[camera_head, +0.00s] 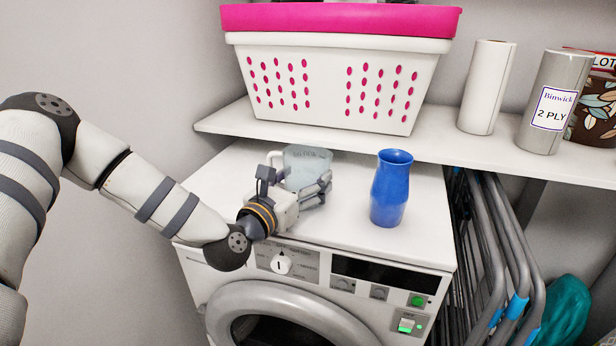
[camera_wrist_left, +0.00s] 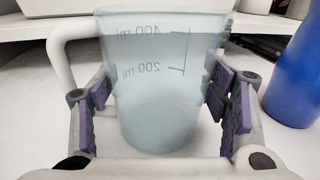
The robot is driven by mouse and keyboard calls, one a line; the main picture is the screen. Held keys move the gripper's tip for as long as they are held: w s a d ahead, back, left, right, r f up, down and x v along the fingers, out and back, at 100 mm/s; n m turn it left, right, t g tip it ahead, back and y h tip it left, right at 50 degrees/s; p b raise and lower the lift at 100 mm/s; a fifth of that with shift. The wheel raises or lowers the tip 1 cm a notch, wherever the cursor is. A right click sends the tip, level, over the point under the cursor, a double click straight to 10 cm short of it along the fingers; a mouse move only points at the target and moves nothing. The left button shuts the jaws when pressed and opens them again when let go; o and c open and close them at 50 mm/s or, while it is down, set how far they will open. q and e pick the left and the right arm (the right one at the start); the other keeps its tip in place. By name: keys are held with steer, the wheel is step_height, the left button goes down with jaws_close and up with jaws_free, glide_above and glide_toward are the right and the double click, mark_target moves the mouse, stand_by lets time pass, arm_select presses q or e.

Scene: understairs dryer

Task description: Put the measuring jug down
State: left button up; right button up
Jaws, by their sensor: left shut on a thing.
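The measuring jug (camera_head: 306,163) is pale, translucent blue-grey with a white handle. It is upright at the left part of the dryer top (camera_head: 348,215). My left gripper (camera_head: 306,190) is shut on the jug from the front, its fingers on either side of the body. In the left wrist view the jug (camera_wrist_left: 165,85) shows its 400 ml and 200 ml marks, with the handle on the left. The jug's base appears at or very near the white top; contact cannot be told. My right gripper is not in view.
A blue vase (camera_head: 391,190) stands on the dryer top to the right of the jug. A shelf (camera_head: 430,150) behind holds a white and pink basket (camera_head: 335,85) and paper rolls (camera_head: 487,88). Folded grey racks (camera_head: 490,250) stand right of the dryer. The top's front middle is clear.

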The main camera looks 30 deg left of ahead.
arm_select(q)
steer(key=shift+w+a+f, duration=0.2)
steer(key=o, duration=1.3)
steer(key=shift+d+r, duration=0.1)
steer(key=shift+r, duration=0.1)
